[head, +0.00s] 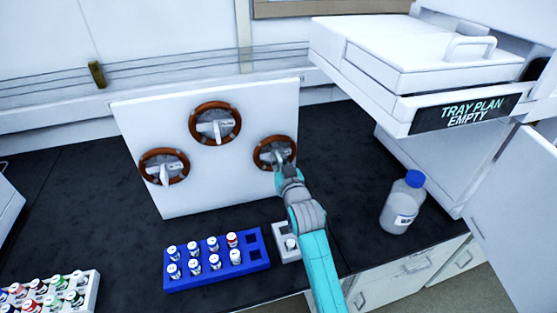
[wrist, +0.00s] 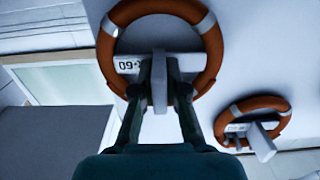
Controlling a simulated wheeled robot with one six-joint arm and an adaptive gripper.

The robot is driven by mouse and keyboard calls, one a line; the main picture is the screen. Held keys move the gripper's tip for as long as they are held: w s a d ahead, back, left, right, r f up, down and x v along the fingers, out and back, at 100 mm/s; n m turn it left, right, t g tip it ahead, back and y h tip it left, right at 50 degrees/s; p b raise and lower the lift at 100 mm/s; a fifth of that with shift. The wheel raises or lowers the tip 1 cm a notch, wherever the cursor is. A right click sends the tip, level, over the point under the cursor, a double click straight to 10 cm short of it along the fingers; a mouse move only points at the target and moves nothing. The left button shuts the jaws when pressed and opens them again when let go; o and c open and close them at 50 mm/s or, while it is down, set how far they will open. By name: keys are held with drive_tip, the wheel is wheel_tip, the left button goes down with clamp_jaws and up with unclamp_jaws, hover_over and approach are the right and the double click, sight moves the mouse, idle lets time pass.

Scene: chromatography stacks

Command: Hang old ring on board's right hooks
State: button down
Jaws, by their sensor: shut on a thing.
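The white board (head: 245,183) leans upright at the back of the dark bench and bears three orange-brown rings. The right ring (head: 257,153) lies against or very near the board's right side; its hooks cannot be made out. My gripper (head: 279,166) is at this ring. In the wrist view this ring (wrist: 214,58) has pale bands and a crossbar label reading "09-", partly hidden. My gripper's fingers (wrist: 162,66) are shut on its upright grey grip tab (wrist: 159,98). The top ring (head: 193,122) and left ring (head: 142,168) hang on the board with similar tabs.
A blue rack (head: 220,278) of capped vials and a small white holder (head: 283,240) stand before the board. A blue-capped bottle (head: 402,205) and a white instrument (head: 375,45) labelled "TRAY PLAN EMPTY" are at right. Another white rack (head: 90,300) is at lower left.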

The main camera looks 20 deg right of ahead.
drive_tip(key=shift+f, duration=0.65)
drive_tip(key=c, duration=1.1)
unclamp_jaws()
drive_tip(key=shift+c, duration=0.2)
drive_tip(key=shift+s, duration=0.1)
drive_tip(key=s, duration=0.9)
drive_tip(key=shift+s, duration=0.4)
drive_tip(key=s, duration=1.4)
